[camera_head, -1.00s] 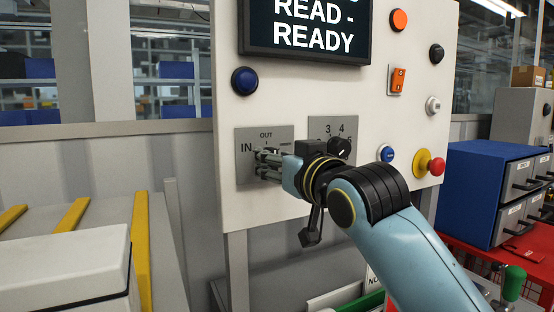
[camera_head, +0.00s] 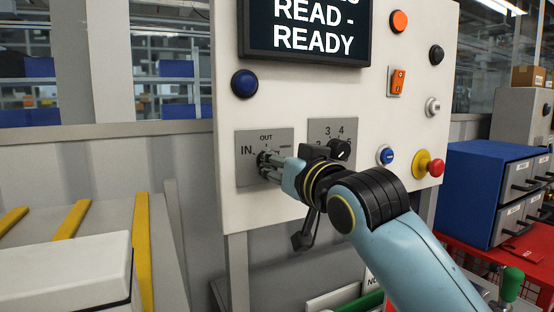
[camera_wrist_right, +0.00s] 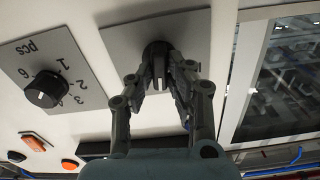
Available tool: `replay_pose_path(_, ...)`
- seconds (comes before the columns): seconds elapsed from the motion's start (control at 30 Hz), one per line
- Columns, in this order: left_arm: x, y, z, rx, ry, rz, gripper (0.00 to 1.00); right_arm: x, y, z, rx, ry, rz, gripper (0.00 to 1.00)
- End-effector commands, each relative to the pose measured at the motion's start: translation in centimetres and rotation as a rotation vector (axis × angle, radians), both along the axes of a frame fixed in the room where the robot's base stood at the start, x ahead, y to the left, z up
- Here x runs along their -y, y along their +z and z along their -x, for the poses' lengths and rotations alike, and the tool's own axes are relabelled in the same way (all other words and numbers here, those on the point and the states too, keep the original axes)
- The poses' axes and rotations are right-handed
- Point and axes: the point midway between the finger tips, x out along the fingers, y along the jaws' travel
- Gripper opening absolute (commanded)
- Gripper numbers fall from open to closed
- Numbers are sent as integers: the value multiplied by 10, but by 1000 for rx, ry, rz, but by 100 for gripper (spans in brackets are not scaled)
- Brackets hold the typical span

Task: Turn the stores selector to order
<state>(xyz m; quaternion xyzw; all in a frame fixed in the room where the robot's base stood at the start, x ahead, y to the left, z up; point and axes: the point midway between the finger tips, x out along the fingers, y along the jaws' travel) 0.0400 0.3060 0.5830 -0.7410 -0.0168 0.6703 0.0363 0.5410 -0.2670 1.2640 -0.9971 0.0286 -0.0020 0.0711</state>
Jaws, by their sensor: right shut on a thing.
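The selector is a dark knob (camera_wrist_right: 157,52) on a grey plate (camera_wrist_right: 193,28) in the right wrist view. In the head view the plate (camera_head: 248,177) sits low on the white panel, with the words IN and OUT legible and other lettering partly hidden by my gripper. My right gripper (camera_head: 263,164) reaches the plate from the right, its fingers closed on the knob. In the right wrist view both fingers (camera_wrist_right: 160,72) lie against the knob's sides. My left gripper is out of view.
A second numbered dial (camera_head: 340,150) sits just right of my gripper. The screen (camera_head: 310,32) reads READY.

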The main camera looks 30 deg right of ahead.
Motion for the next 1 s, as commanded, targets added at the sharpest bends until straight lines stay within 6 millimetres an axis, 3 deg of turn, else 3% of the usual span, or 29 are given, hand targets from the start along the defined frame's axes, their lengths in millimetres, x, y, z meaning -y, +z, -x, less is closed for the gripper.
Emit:
replay_pose_path(0.5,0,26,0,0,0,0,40,2,1,0,26,0,-466,0)
replay_pose_path(1.0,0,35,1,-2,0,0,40,3,-1,0,48,0,-826,0)
